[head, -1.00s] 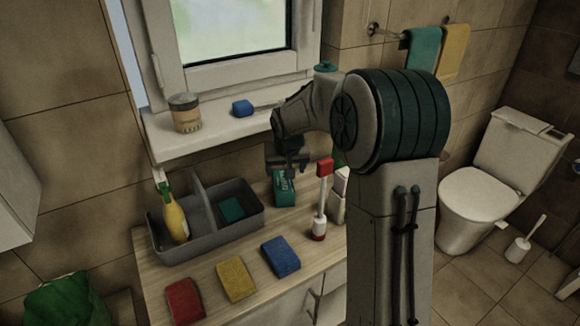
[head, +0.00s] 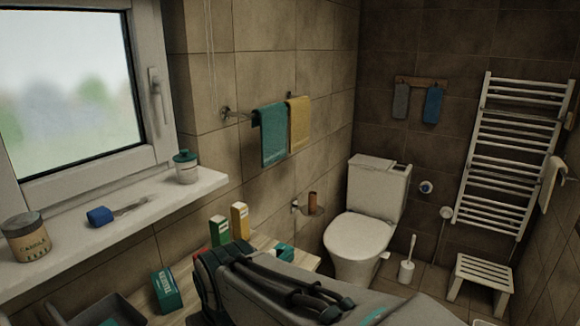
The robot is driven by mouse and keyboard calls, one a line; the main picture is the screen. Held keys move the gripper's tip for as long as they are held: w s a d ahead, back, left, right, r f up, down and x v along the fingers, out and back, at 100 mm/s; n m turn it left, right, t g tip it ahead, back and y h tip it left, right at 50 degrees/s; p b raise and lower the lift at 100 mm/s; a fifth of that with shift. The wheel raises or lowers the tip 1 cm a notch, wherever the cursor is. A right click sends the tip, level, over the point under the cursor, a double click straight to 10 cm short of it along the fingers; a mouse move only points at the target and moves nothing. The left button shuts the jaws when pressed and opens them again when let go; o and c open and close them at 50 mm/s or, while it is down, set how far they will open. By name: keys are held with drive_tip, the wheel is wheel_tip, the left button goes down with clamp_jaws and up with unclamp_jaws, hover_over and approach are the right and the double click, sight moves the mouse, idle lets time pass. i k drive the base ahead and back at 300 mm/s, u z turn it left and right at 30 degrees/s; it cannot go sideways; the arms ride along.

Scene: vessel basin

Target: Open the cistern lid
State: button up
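The white toilet (head: 360,240) stands in the far corner, its seat cover down. Its cistern (head: 377,193) is against the wall behind the bowl. The cistern lid (head: 379,166) lies on top, and a darker rectangular patch shows at its right end. My arm crosses the bottom of the head view, well short of the toilet. My gripper is out of view.
A toilet brush (head: 407,262) stands right of the bowl. A white stool (head: 481,280) and towel radiator (head: 505,160) are at right. Floor shows between brush and stool.

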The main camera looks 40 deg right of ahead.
sight(371, 162)
drive_tip(key=z, duration=1.7)
